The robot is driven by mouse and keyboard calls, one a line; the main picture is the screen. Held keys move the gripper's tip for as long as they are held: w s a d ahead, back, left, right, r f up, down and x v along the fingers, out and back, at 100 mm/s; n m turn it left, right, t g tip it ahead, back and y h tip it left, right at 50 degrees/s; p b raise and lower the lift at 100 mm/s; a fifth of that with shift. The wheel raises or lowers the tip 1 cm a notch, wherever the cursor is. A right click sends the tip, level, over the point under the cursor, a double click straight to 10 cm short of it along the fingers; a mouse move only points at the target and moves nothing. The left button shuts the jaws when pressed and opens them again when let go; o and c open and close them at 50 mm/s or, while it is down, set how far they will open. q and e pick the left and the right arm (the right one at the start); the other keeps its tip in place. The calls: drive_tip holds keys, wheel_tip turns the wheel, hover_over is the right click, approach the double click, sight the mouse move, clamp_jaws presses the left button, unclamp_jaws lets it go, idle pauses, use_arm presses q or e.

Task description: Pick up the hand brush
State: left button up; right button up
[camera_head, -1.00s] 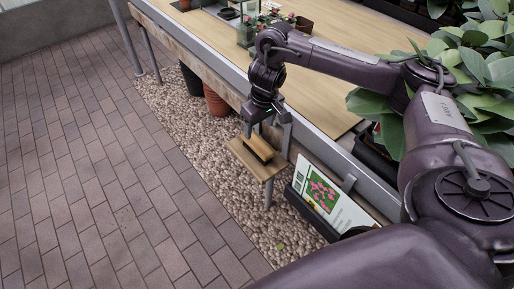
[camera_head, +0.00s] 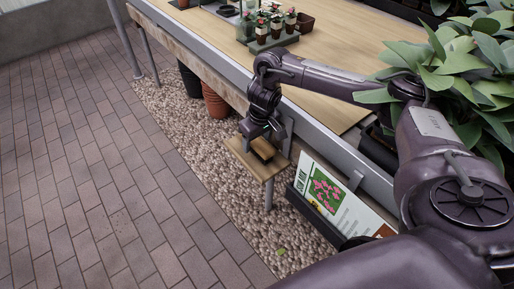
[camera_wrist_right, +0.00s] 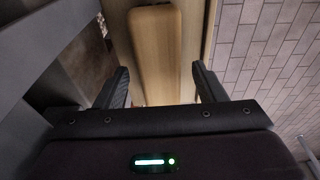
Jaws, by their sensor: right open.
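The hand brush (camera_head: 262,150) lies on a small wooden shelf (camera_head: 241,152) fixed to the front of the long table. In the right wrist view the brush's smooth wooden back (camera_wrist_right: 157,50) runs lengthwise between my two fingers. My right gripper (camera_head: 264,138) points down over the brush, partly covering it. In the wrist view the right gripper (camera_wrist_right: 162,88) is open, with one black finger on each side of the brush and visible gaps. Whether the fingertips reach down beside the brush is hard to tell. My left gripper is not in view.
The metal table edge (camera_head: 210,55) runs close behind the shelf. A sign with a flower picture (camera_head: 328,190) stands just right of it. Small potted plants (camera_head: 276,24) stand on the table, and leafy plants (camera_head: 440,65) crowd the right. Paving (camera_head: 90,170) to the left is clear.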

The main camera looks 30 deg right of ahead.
drive_tip(key=shift+f, duration=0.4)
drive_tip(key=shift+c, duration=0.2)
drive_tip(key=c, duration=1.1)
drive_tip(key=shift+w+r, duration=0.1)
drive_tip(key=shift+r, duration=0.05)
